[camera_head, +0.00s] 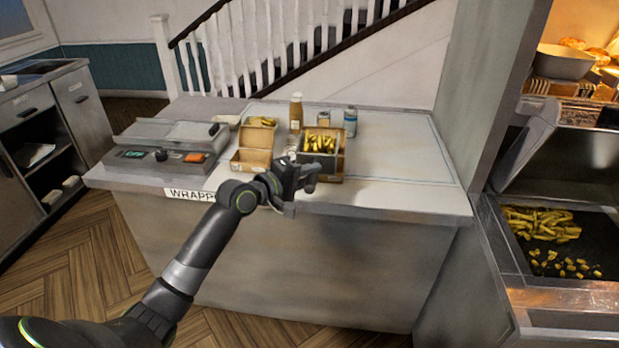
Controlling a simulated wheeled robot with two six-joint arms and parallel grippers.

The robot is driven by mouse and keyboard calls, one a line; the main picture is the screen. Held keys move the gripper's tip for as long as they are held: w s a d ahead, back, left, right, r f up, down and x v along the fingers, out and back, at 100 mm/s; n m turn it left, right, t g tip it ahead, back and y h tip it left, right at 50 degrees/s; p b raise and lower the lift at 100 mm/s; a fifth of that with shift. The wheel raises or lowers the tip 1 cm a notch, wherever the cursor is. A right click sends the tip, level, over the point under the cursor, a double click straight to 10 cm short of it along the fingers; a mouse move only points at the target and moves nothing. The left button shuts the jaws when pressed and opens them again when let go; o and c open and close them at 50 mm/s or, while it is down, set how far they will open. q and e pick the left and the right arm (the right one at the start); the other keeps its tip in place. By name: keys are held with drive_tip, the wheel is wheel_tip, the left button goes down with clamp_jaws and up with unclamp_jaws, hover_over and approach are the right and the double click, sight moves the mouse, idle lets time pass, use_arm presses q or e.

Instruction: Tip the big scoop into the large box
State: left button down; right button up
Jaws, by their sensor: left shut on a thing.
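My left gripper (302,178) reaches over the front edge of the wrapping counter and is shut on the big scoop (320,159), a grey metal scoop heaped with fries (319,143). The handle is mostly hidden by the gripper. The scoop looks roughly level. A brown cardboard box (332,178), apparently the large box, shows below and around the scoop. The scoop hides most of its inside, so I cannot tell whether they touch or whether fries lie in it. My right gripper is not in view.
An open, empty-looking brown box (251,161) stands just left of the scoop. A fries-filled container (260,122), a sauce bottle (296,112) and cans (350,121) stand behind. A wrapping machine (168,145) is at left. The counter's right side (400,150) is clear.

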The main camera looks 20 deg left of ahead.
use_arm(q)
drive_tip(key=w+r+g+p, duration=0.1)
drive_tip(key=r+p, duration=0.1)
drive_tip(key=w+r+n+g+p, duration=0.1)
drive_tip(key=r+p, duration=0.1)
drive_tip(key=w+a+r+n+g+p, duration=0.1)
drive_tip(key=w+r+p, duration=0.1)
drive_tip(key=p, duration=0.1)
drive_tip(key=shift+r+g, duration=0.15)
drive_tip(key=shift+g, duration=0.15)
drive_tip(key=w+a+r+n+g+p, duration=0.2)
drive_tip(key=w+r+g+p, duration=0.2)
drive_tip(key=w+r+p, duration=0.1)
drive_tip(key=w+p, duration=0.1)
drive_tip(key=p, duration=0.1)
drive_tip(key=shift+w+r+p, duration=0.15)
drive_tip(key=shift+w+p, duration=0.1)
drive_tip(key=shift+p, duration=0.15)
idle(0.3)
idle(0.4)
